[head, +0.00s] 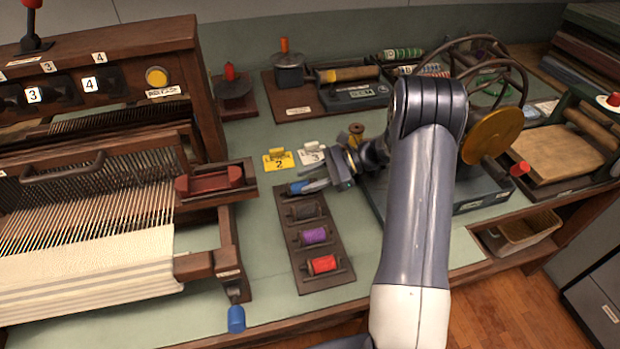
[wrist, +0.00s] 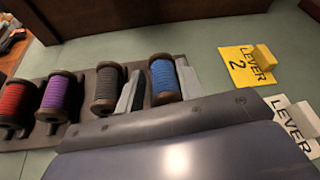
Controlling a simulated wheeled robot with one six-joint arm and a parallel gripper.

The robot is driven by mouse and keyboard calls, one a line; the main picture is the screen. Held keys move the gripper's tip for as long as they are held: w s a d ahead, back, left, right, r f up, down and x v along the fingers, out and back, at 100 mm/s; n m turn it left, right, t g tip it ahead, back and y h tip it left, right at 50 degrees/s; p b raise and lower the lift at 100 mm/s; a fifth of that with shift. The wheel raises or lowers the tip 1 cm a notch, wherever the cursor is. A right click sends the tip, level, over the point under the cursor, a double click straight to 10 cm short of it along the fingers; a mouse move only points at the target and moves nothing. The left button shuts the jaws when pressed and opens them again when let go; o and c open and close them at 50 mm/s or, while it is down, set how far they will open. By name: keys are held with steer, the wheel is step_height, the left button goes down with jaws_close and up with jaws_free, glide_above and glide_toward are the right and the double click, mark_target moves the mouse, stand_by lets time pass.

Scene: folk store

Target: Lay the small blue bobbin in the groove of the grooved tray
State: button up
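The small blue bobbin (wrist: 165,78) is between the two fingers of my gripper (wrist: 158,88) in the wrist view. The right finger looks close against it; a narrow dark gap shows on its left, so I cannot tell whether the fingers grip it. In the head view my gripper (head: 328,178) is over the far end of a long dark tray (head: 325,282), with a bit of blue beneath. This tray carries a grey bobbin (head: 306,211), a purple bobbin (head: 314,236) and a red bobbin (head: 321,265) crosswise. I cannot tell whether the blue bobbin rests on it.
The loom (head: 110,225) stands left, with a red-brown shuttle-like piece (head: 209,181) on its right end. Yellow (head: 278,159) and white (head: 311,154) lever tags stand behind my gripper. A winder with an ochre disc (head: 492,135) is at right. Green bench is clear between loom and tray.

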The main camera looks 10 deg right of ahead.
steer(key=o, duration=0.3)
steer(key=shift+s+f, duration=0.2)
steer(key=shift+f, duration=0.2)
step_height(320, 180, up, 11)
steer(key=shift+w, duration=0.15)
steer(key=shift+f, duration=0.25)
step_height(320, 180, down, 10)
steer(key=shift+r, duration=0.1)
stand_by(0.4)
